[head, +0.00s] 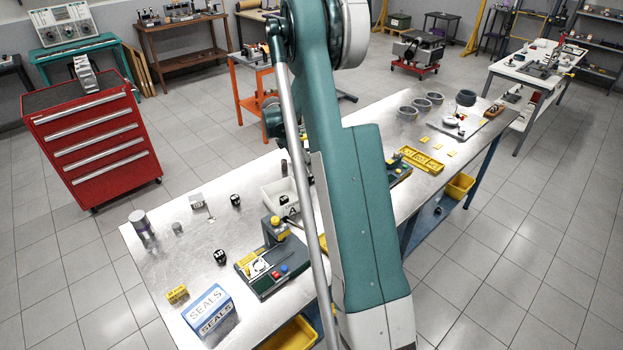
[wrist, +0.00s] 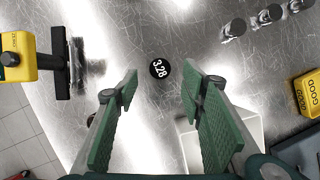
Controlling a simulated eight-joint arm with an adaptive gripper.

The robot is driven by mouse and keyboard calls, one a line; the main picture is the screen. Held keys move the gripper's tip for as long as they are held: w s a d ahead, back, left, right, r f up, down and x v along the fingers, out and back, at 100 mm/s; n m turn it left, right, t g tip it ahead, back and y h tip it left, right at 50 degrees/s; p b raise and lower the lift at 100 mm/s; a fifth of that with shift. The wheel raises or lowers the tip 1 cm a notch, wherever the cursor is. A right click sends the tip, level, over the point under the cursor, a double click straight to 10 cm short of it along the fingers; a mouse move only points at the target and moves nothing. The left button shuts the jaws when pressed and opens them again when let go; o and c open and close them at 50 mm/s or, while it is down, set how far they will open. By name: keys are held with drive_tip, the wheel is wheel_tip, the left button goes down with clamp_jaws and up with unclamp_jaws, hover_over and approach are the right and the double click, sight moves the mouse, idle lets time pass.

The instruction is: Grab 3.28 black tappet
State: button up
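The black tappet marked 3.28 (wrist: 159,68) stands on the scratched metal bench top in the wrist view, its round top facing the camera. My gripper (wrist: 160,85) is open, with its green-padded fingers spread to the left and right. The tappet shows just past the fingertips, near the middle of the gap, and nothing is held. In the head view my arm hides the gripper. Black pieces (head: 235,200) and (head: 220,256) stand on the bench there, but I cannot tell which is marked 3.28.
A yellow and black device (wrist: 18,57) stands left in the wrist view. Several metal cylinders (wrist: 268,15) stand upper right, and a yellow GOOD bin (wrist: 308,93) lies right. A white tray (wrist: 246,122) sits partly behind the right finger. Bench around the tappet is clear.

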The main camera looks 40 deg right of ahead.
drive_tip(key=shift+f, duration=0.1)
drive_tip(key=shift+x, duration=2.55)
drive_tip(key=shift+c, duration=0.2)
drive_tip(key=c, duration=1)
